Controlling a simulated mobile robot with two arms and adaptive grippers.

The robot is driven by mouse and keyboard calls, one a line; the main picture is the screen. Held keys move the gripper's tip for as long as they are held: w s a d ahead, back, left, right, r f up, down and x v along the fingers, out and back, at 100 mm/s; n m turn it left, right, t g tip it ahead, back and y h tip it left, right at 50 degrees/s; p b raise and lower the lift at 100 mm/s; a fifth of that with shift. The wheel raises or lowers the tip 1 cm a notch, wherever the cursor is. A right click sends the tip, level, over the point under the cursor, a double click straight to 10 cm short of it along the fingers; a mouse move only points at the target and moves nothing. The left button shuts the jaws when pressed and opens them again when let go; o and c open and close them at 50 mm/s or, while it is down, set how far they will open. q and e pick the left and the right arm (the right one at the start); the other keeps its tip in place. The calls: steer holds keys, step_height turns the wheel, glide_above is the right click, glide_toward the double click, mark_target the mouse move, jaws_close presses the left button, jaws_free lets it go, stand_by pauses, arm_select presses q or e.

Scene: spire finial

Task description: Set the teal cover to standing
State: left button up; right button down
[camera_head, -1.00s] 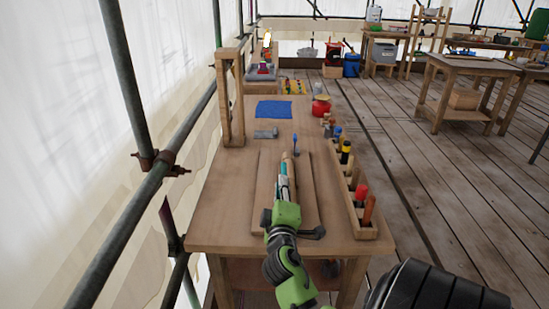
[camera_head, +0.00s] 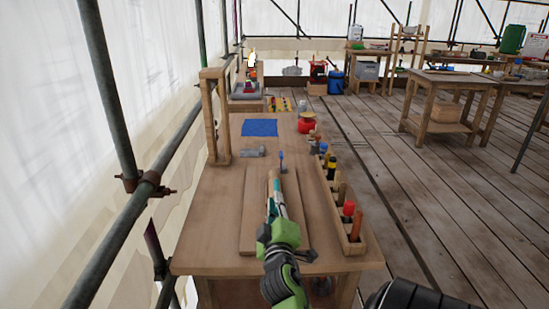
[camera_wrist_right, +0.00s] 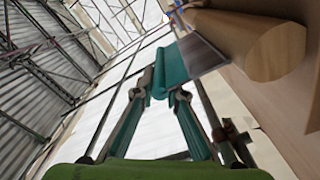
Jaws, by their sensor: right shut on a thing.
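My right gripper (camera_head: 276,218) is over the wooden board (camera_head: 251,225) on the bench. In the right wrist view its fingertips (camera_wrist_right: 167,92) are shut on a teal piece (camera_wrist_right: 171,68), which looks like the teal cover. A flat grey part (camera_wrist_right: 200,54) adjoins the teal piece and reaches toward a rounded wooden piece (camera_wrist_right: 275,52). I cannot tell whether they touch. In the head view the teal piece is small and partly hidden by the gripper. My left gripper is not in view.
A wooden rack (camera_head: 356,246) with several coloured-handled tools stands along the bench's right side. A wooden frame (camera_head: 211,120) rises at the left. A blue cloth (camera_head: 260,127), a grey item (camera_head: 252,152) and a red pot (camera_head: 306,123) lie farther back. Scaffold poles run along the left.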

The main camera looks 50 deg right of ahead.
steer(key=c, duration=1.9)
jaws_free()
steer(key=shift+s+d+f+g, duration=0.1)
steer(key=shift+s+f+g, duration=0.05)
steer(key=shift+f, duration=0.25)
steer(key=shift+s+d+f+g, duration=0.1)
steer(key=shift+f+g, duration=0.05)
steer(key=shift+f, duration=0.2)
steer(key=shift+d+r, duration=0.1)
steer(key=shift+r, duration=0.5)
step_height(320, 180, up, 9)
steer(key=shift+r, duration=0.1)
